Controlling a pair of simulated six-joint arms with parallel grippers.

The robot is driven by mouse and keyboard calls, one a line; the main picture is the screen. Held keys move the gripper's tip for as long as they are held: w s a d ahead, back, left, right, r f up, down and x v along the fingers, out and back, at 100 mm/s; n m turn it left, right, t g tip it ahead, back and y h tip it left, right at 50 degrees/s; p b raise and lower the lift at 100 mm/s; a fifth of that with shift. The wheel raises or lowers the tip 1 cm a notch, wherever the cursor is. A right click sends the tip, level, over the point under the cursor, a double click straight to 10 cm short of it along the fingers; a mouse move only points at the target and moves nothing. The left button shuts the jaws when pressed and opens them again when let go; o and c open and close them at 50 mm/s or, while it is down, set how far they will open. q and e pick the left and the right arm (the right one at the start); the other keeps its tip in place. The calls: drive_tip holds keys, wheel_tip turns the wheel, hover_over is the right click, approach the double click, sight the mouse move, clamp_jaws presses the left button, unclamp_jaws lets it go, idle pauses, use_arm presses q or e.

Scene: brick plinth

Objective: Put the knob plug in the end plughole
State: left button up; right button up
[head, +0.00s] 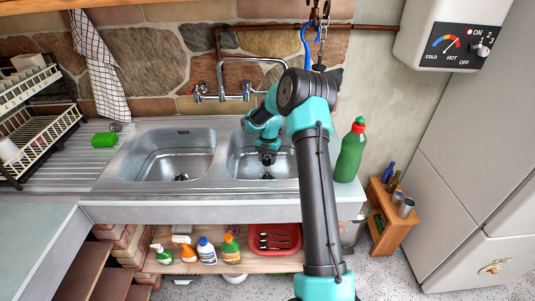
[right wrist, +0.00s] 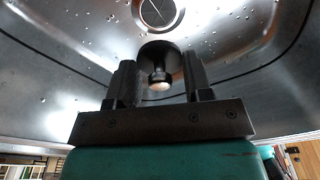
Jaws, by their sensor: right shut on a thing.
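My right gripper (head: 267,157) reaches down into the right-hand sink basin (head: 240,158). The plug's wide end faces away from the gripper. The round plughole (right wrist: 159,13) of this basin shows just beyond the plug, apart from it in the picture; the height between them is hard to tell. In the head view this plughole (head: 267,177) shows below the gripper. The left basin has its own open plughole (head: 181,178). My left gripper is not in view.
The tap (head: 246,90) stands behind the basins, close to my right arm. A green bottle (head: 351,152) stands right of the right basin. A green sponge (head: 104,140) and dish rack (head: 35,120) are at the left. The left basin is empty.

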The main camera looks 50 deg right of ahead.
sight(267, 177)
drive_tip(key=shift+f, duration=3.8)
drive_tip(key=shift+f, duration=0.4)
drive_tip(key=o, duration=1)
drive_tip(key=r, duration=0.5)
drive_tip(key=d+r, duration=0.1)
drive_tip(key=r, duration=0.5)
drive_tip(key=d+r, duration=0.1)
drive_tip(key=r, duration=0.5)
drive_tip(key=shift+w+r, duration=0.15)
drive_tip(key=shift+w, duration=0.2)
drive_tip(key=shift+a, duration=0.1)
